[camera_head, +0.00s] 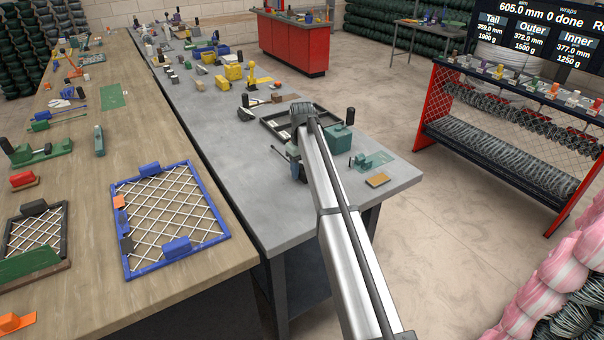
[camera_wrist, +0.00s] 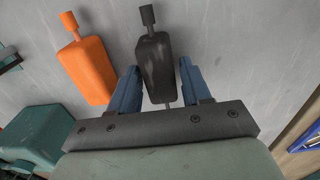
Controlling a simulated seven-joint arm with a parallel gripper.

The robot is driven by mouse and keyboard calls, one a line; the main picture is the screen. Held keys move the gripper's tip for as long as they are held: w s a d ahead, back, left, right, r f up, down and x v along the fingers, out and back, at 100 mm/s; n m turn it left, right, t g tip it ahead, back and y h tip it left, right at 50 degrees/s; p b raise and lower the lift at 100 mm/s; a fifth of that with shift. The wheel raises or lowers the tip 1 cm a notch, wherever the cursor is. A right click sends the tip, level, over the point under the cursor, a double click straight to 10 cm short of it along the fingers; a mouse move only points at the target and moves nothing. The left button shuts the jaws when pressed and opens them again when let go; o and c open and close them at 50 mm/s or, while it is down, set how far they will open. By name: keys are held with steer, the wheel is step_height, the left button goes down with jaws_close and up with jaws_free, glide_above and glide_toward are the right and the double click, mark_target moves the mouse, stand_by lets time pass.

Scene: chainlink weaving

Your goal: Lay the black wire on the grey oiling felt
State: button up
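In the wrist view my gripper (camera_wrist: 158,74) has its two blue fingers apart. A dark, black block-like piece with a stem and knob (camera_wrist: 155,62) lies between them, with a narrow gap showing on each side. I cannot tell whether this piece carries the black wire. In the head view my gripper (camera_head: 296,172) is low over the front part of the grey bench (camera_head: 258,200), mostly hidden by my arm. I cannot make out the black wire or the grey oiling felt for certain in either view.
An orange piece of similar shape (camera_wrist: 88,62) lies left of the black one. A teal block (camera_wrist: 38,135) is at lower left. On the bench are a black frame (camera_head: 272,122), a teal box (camera_head: 339,138) and a tan pad (camera_head: 377,180). A blue mesh frame (camera_head: 222,238) lies on the wooden table.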

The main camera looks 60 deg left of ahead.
mark_target(302, 168)
steer(key=c, duration=0.8)
steer(key=shift+r, duration=0.1)
steer(key=shift+r, duration=0.55)
step_height(302, 168, up, 7)
steer(key=shift+f, duration=0.1)
steer(key=shift+w+d+r+n, duration=0.15)
steer(key=shift+w+r+n, duration=0.15)
steer(key=shift+w+r, duration=0.55)
steer(key=w+d+n, duration=0.5)
steer(key=w, duration=0.6)
steer(key=w+d+n, duration=0.5)
steer(key=w+n, duration=0.1)
steer(key=w, duration=0.5)
steer(key=w+d+n, duration=0.5)
steer(key=w+n, duration=0.1)
steer(key=w, duration=0.4)
steer(key=shift+w+f, duration=0.4)
